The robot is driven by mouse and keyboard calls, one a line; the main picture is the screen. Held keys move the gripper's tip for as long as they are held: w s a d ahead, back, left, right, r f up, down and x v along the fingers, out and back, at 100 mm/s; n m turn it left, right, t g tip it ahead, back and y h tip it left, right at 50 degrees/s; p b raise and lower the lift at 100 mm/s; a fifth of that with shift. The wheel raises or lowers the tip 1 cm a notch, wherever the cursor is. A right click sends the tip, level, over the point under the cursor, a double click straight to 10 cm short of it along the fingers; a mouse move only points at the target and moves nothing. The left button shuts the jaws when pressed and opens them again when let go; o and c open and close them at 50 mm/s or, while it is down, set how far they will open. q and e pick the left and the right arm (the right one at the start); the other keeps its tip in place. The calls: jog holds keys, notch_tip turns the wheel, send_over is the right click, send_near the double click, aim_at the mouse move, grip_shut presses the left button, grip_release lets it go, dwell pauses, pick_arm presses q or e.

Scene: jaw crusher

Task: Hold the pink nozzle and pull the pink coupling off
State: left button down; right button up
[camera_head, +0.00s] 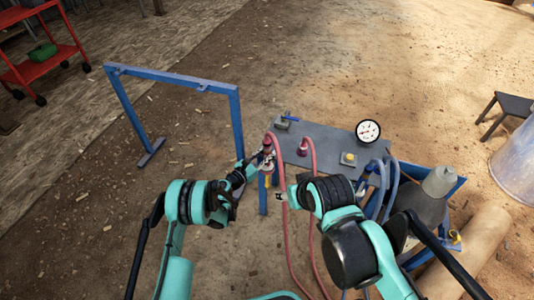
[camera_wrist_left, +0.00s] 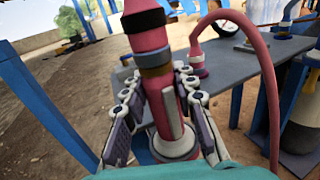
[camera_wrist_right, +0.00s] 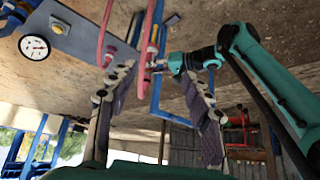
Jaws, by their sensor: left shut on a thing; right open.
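The pink nozzle (camera_wrist_left: 158,98) stands upright at the table's near left corner, below a brown ring. My left gripper (camera_head: 261,161) is shut on it, with one finger on each side in the left wrist view. My right gripper (camera_wrist_right: 158,75) is open and empty, below and to the right of the nozzle in the head view.
The grey table (camera_head: 328,138) carries a second pink fitting (camera_head: 303,149) with its own hose, a gauge (camera_head: 368,131), a yellow button box (camera_head: 348,159) and a blue-handled valve (camera_head: 285,121). Pink hoses hang near my right gripper. A blue frame (camera_head: 172,76) stands at left.

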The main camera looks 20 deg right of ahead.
jog(key=w+r+m+g, duration=0.2)
jog(key=w+r, duration=0.2)
jog(key=w, duration=0.5)
jog(key=m+g, duration=0.5)
send_over(267, 138)
notch_tip(267, 138, down, 12)
jog(key=shift+s+r, duration=0.1)
jog(key=shift+s, duration=0.05)
jog(key=shift+f, duration=0.35)
jog(key=shift+f, duration=4.5)
jog(key=shift+c, duration=0.3)
